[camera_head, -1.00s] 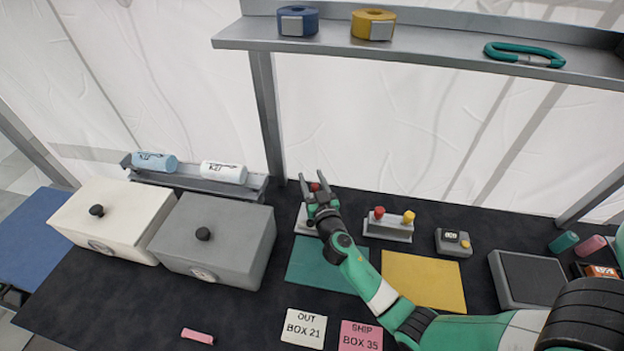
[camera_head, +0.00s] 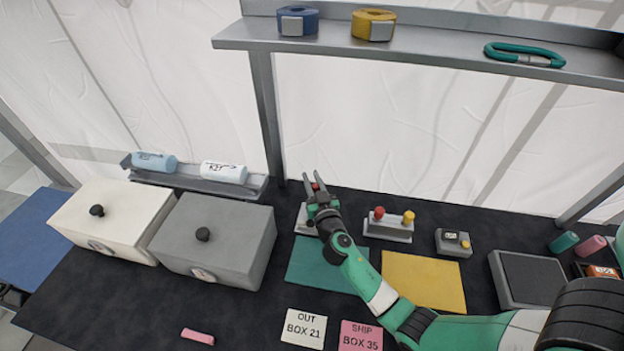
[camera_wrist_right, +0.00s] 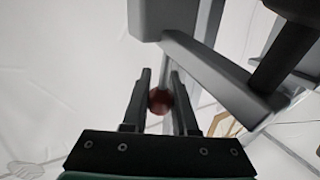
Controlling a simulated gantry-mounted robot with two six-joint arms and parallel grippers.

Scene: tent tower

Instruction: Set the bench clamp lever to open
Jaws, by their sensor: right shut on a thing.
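The bench clamp (camera_head: 302,222) is a small pale grey block at the back of the bench, partly hidden behind my right gripper. Its lever ends in a red ball knob (camera_head: 316,187), which shows between the fingertips. My right gripper (camera_head: 314,183) is shut on the lever at this knob. In the right wrist view the dark red knob (camera_wrist_right: 160,101) sits between the two fingers. The lever's shaft and its exact angle are hidden by the gripper. My left gripper is not in view.
A stand with a red and a yellow knob (camera_head: 390,232) is close to the right. A grey device (camera_head: 453,243) stands beyond it. Green (camera_head: 312,275) and yellow (camera_head: 435,280) mats lie in front. A grey box (camera_head: 215,240) is to the left. A shelf (camera_head: 430,47) hangs above.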

